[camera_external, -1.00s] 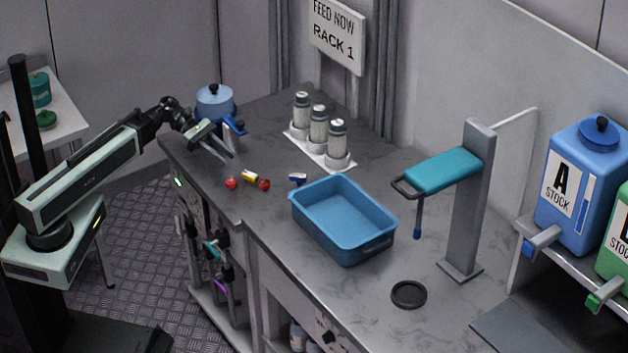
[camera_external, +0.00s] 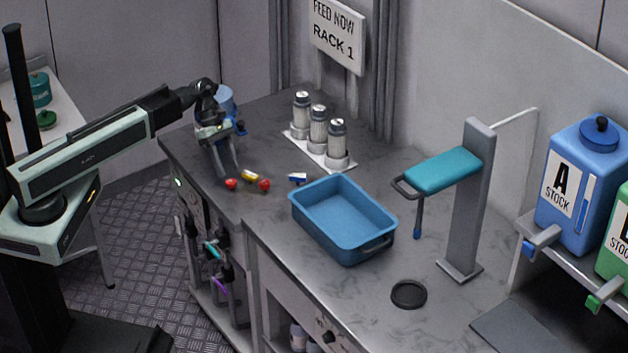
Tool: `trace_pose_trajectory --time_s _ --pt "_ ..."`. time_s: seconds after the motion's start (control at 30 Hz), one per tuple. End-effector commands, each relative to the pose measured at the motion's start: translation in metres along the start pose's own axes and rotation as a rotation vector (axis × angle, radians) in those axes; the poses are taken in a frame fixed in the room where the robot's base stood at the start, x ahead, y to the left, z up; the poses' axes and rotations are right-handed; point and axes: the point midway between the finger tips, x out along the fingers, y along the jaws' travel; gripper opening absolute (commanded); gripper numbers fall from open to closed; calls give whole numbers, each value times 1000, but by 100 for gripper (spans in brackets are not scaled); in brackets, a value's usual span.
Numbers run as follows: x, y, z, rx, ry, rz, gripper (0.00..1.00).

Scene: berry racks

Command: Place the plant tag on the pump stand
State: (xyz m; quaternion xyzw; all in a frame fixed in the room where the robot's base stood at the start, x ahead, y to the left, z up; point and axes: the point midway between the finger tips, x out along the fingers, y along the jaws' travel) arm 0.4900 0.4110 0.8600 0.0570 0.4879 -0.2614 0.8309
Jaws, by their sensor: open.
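My gripper (camera_external: 228,168) is open and empty, pointing down over the back left of the counter, just left of some small objects. One is a small yellow piece (camera_external: 250,176) between two red berries (camera_external: 231,184) (camera_external: 265,185). A small blue and white piece (camera_external: 297,178) lies to their right, behind the tray. I cannot tell which small piece is the plant tag. A grey upright stand (camera_external: 470,200) with a teal padded arm (camera_external: 443,171) is at the right; it may be the pump stand, but I cannot tell.
A blue tray (camera_external: 371,247) is empty mid-counter. Several grey-capped bottles stand in a white rack (camera_external: 312,154) behind it. A blue vessel (camera_external: 226,97) is partly hidden behind my wrist. A black ring (camera_external: 408,294) lies at front right. Stock jugs (camera_external: 582,185) stand far right.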

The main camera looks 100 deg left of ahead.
Motion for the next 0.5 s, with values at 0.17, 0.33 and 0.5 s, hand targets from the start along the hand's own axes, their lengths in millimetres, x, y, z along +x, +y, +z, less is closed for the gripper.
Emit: trace_pose_trajectory --time_s 0.17,0.33,0.5 --pt "-21 3 46 -13 392 23 45" --pt "-17 21 85 -68 522 163 45" --pt "-12 25 87 -82 543 195 45"
